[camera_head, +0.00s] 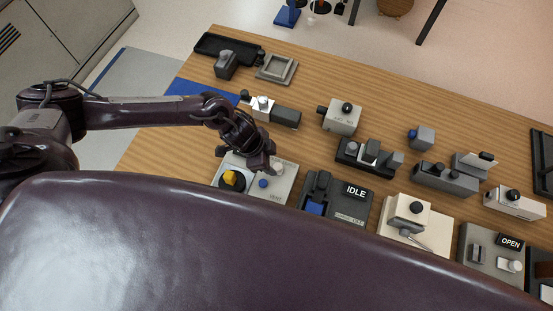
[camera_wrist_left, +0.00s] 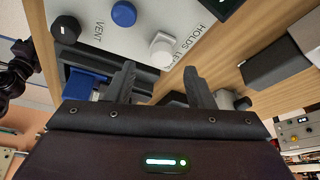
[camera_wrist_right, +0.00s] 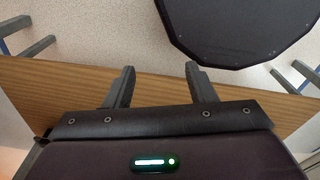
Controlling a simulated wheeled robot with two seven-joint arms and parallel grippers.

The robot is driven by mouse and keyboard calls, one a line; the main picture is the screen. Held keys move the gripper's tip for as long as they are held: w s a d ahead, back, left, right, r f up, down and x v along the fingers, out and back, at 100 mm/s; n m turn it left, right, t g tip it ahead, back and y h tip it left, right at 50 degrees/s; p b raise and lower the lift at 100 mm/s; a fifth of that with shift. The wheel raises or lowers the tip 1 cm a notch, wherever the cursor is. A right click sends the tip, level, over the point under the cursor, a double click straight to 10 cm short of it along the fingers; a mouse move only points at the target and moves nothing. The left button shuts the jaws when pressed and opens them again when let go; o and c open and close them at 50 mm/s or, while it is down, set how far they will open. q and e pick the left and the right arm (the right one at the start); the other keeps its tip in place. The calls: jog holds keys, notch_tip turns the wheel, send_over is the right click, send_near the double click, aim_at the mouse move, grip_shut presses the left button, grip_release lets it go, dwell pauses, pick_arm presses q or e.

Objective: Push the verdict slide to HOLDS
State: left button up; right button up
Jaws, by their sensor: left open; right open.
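A light grey panel (camera_head: 289,185) sits on the wooden table, with a yellow knob (camera_head: 230,177), a blue button (camera_head: 263,183) and a white knob (camera_head: 278,166). In the left wrist view the white knob (camera_wrist_left: 163,49) stands beside the printed words HOLDS and LEAKS; it looks like the verdict slide. Its exact position along its track I cannot tell. My left gripper (camera_head: 262,164) is open over the panel's far edge, close to the white knob. In the left wrist view the white knob shows beyond and between the spread fingers (camera_wrist_left: 158,82), apparently untouched. My right gripper (camera_wrist_right: 162,80) is open and empty.
The dark IDLE device (camera_head: 348,203) stands right of the panel. A grey block with a white part (camera_head: 275,113) stands behind it. Several other fixtures crowd the table to the right, including one marked OPEN (camera_head: 493,250). Bare wood (camera_head: 310,158) lies behind the IDLE device.

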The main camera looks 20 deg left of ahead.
aim_at(277, 166)
pick_arm(q)
jog(key=x, duration=0.3)
jog(key=shift+w+d+f, duration=0.1)
jog(key=shift+w+f, duration=0.05)
jog(key=shift+f, duration=0.05)
jog(key=shift+w+d+f, duration=0.1)
jog(key=shift+f, duration=0.2)
pick_arm(e)
jog(key=shift+w+a+r, duration=0.1)
jog(key=shift+w+r, duration=0.1)
jog(key=shift+w, duration=0.4)
jog(key=shift+w+r, duration=0.2)
jog(key=shift+w, duration=0.4)
pick_arm(q)
jog(key=c, duration=0.4)
grip_shut()
pick_arm(e)
jog(key=shift+s, duration=0.45)
